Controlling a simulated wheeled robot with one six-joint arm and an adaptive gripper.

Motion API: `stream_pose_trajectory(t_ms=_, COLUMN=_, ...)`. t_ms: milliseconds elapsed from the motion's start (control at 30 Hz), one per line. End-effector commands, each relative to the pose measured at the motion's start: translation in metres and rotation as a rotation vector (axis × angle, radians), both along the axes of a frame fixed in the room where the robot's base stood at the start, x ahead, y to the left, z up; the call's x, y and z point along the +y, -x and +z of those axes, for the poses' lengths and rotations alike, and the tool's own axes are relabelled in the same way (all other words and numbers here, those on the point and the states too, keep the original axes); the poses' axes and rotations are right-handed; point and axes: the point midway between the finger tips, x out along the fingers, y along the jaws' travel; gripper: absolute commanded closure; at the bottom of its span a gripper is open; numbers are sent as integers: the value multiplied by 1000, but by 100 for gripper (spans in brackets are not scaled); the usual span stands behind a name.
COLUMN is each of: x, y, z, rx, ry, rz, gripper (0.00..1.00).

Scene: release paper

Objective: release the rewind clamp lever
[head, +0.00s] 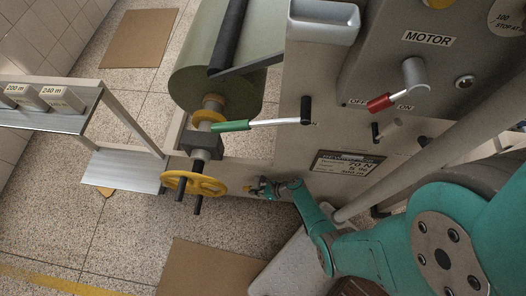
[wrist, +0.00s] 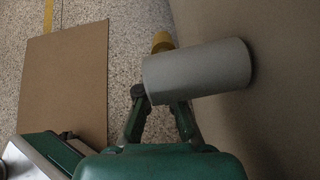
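A lever with a green grip (head: 230,126) and a pale rod lies nearly level across the machine front; its right end meets a black knob (head: 306,110). I cannot tell for sure whether this is the rewind clamp lever. My gripper (head: 258,188) is low at the machine front, below and right of the green grip and apart from it. In the wrist view a grey cylinder (wrist: 198,72) from the machine wall crosses in front of my fingers. It hides the fingertips, so open or shut does not show. A yellow knob (wrist: 162,41) shows behind the cylinder.
A yellow handwheel (head: 193,184) stands left of my gripper. A large green roll (head: 205,65) is above the shaft. A red-gripped motor switch (head: 381,102) is at upper right. A small platform (head: 122,171) stands left. Brown sheets (head: 207,272) lie on the floor.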

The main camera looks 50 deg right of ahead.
Motion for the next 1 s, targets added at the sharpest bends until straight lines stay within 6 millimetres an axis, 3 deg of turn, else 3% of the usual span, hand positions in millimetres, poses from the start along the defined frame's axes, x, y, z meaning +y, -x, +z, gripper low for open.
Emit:
stream_pose_trajectory(t_ms=33, x=-6, y=-6, z=8, rx=-17, ry=0, rz=-5, gripper=100)
stream_pose_trajectory(t_ms=133, x=-12, y=1, z=14, rx=-18, ry=0, rz=-7, gripper=100)
stream_pose_trajectory(t_ms=600, x=-41, y=53, z=52, rx=-8, ry=2, rz=-10, gripper=100)
stream_pose_trajectory(t_ms=1000, x=-53, y=77, z=69, rx=4, ry=4, rz=-3, gripper=100)
